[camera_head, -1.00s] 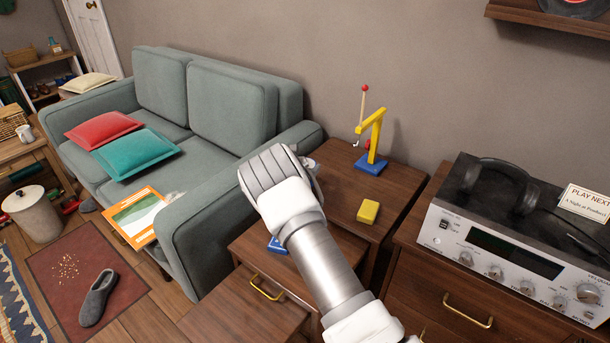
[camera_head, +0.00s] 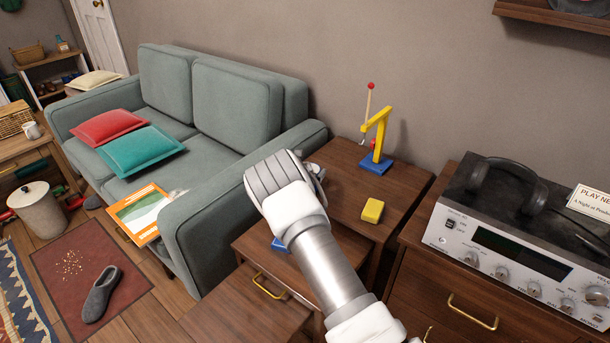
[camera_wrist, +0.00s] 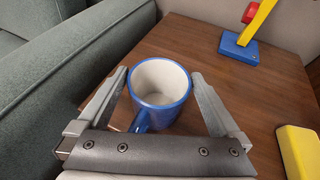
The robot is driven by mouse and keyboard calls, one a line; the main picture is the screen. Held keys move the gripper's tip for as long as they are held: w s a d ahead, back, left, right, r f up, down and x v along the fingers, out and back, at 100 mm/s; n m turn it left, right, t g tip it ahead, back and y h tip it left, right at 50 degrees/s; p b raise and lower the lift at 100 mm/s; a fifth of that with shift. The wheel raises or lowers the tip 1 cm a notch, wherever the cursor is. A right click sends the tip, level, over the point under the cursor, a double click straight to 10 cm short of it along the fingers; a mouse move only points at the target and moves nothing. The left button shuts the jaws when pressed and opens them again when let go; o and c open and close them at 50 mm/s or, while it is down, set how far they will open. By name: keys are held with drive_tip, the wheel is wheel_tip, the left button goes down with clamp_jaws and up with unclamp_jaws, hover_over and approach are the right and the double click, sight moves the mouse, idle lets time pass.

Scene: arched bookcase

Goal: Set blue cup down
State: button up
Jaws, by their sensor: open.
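The blue cup (camera_wrist: 160,100), white inside, stands upright on the brown side table (camera_wrist: 225,100) in the wrist view. Its handle points toward my gripper's palm. My gripper (camera_wrist: 160,76) is open, with one finger on each side of the cup. Small gaps seem to show between the fingers and the cup, but I cannot tell whether either finger touches it. In the head view my gripper (camera_head: 285,185) is over the left part of the side table (camera_head: 340,185) and mostly hides the cup and the fingertips.
A yellow crane-like toy on a blue base (camera_head: 376,163) stands at the table's back. A yellow block (camera_head: 372,210) lies near its right edge. The sofa arm (camera_head: 240,200) borders the left. A radio-like unit (camera_head: 510,250) stands on a cabinet at right. A lower drawer table (camera_head: 245,310) is in front.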

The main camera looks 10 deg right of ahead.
drive_tip(key=p+v, duration=0.3)
drive_tip(key=v, duration=0.9)
drive_tip(key=s+d+r+m+g+h, duration=0.2)
drive_tip(key=s+d+r+m+h, duration=0.15)
drive_tip(key=d+r+m, duration=0.75)
drive_tip(key=s+d+r+m+g, duration=0.45)
drive_tip(key=s+r+m, duration=0.35)
drive_tip(key=s+r, duration=0.5)
drive_tip(key=s+a+r+m+y, duration=0.1)
drive_tip(key=s+a+m+y, duration=0.2)
drive_tip(key=s, duration=0.6)
drive_tip(key=s+a+r+m+y, duration=0.2)
drive_tip(key=s+m, duration=0.3)
drive_tip(key=s, duration=0.4)
drive_tip(key=s+a+r+m+y, duration=0.1)
drive_tip(key=s+a+m+y, duration=0.2)
drive_tip(key=s, duration=0.6)
drive_tip(key=shift+s+a+r+m+y, duration=0.25)
drive_tip(key=shift+a+m+y, duration=0.15)
drive_tip(key=shift+m, duration=0.3)
wheel_tip(320, 180, up, 21)
drive_tip(key=p, duration=2.1)
drive_tip(key=shift+r+p, duration=0.25)
drive_tip(key=shift+p, duration=0.15)
